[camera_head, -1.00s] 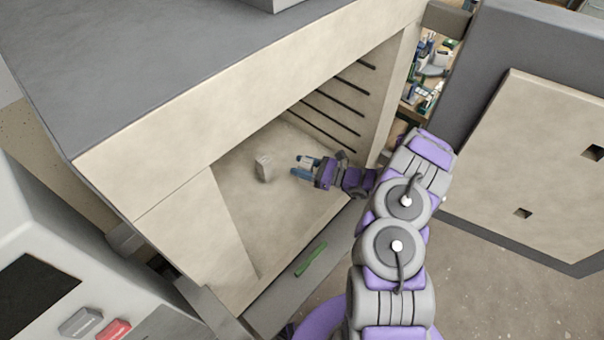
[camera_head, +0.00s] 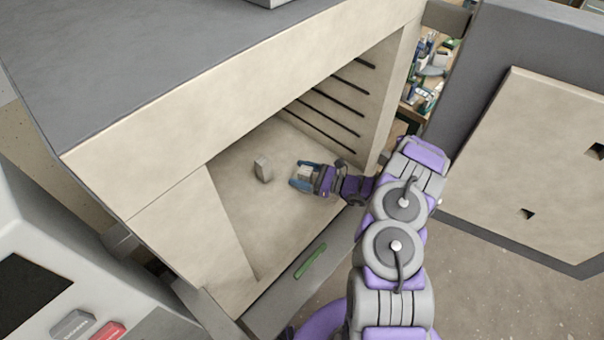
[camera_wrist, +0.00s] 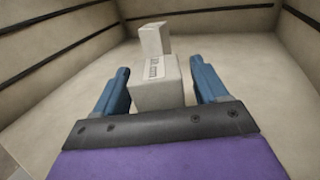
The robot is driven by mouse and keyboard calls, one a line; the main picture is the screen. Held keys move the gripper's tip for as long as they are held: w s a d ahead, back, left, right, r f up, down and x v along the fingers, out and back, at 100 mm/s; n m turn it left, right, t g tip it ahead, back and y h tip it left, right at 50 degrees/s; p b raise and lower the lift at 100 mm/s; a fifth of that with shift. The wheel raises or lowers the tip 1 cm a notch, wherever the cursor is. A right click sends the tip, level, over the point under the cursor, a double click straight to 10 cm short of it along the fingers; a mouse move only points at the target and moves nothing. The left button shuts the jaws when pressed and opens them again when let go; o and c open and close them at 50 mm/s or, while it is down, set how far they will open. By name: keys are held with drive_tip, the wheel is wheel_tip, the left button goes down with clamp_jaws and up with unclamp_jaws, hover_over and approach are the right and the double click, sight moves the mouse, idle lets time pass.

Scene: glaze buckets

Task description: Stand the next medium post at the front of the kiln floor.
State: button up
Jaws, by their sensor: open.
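A pale grey post (camera_head: 263,168) stands upright on the kiln floor (camera_head: 245,205). It also shows in the wrist view (camera_wrist: 155,38), beyond a second pale post (camera_wrist: 155,88) with small dark lettering on one face. My gripper (camera_head: 299,177) is inside the kiln, to the right of the standing post. Its blue fingers are open, one on each side of the lettered post (camera_head: 304,172), with gaps visible beside it in the wrist view (camera_wrist: 160,85). The lettered post appears to rest on the floor; its lower part is hidden by my gripper.
The kiln's right wall carries several dark grooves (camera_head: 327,122). A green strip (camera_head: 311,261) lies on the front sill. The kiln door (camera_head: 520,165) stands open at the right. Floor is bare left of the posts.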

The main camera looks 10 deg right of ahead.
drive_tip(key=p+v, duration=0.2)
drive_tip(key=v, duration=0.9)
drive_tip(key=shift+s+d+p, duration=0.2)
drive_tip(key=shift+d+p, duration=0.05)
drive_tip(key=shift+p, duration=0.1)
drive_tip(key=shift+r, duration=0.1)
drive_tip(key=s+a+r+n+g+y, duration=0.2)
drive_tip(key=a+r+n+g, duration=0.55)
drive_tip(key=a+r, duration=0.6)
drive_tip(key=s+a+r+n+g+h, duration=0.4)
drive_tip(key=s+a+r+n+g, duration=0.15)
drive_tip(key=s+r+n, duration=0.4)
drive_tip(key=s+r+n+g+h, duration=0.1)
drive_tip(key=s+r+n+h, duration=0.15)
drive_tip(key=s, duration=0.45)
drive_tip(key=s+r+n+h, duration=0.1)
drive_tip(key=s+r+h, duration=0.25)
drive_tip(key=s, duration=0.35)
drive_tip(key=s+d+r+n+t+h, duration=0.1)
drive_tip(key=s+d+n+t+h, duration=0.2)
drive_tip(key=s+d+h, duration=0.4)
drive_tip(key=s+d, duration=0.3)
drive_tip(key=shift+s+n, duration=0.25)
drive_tip(key=shift+n, duration=0.1)
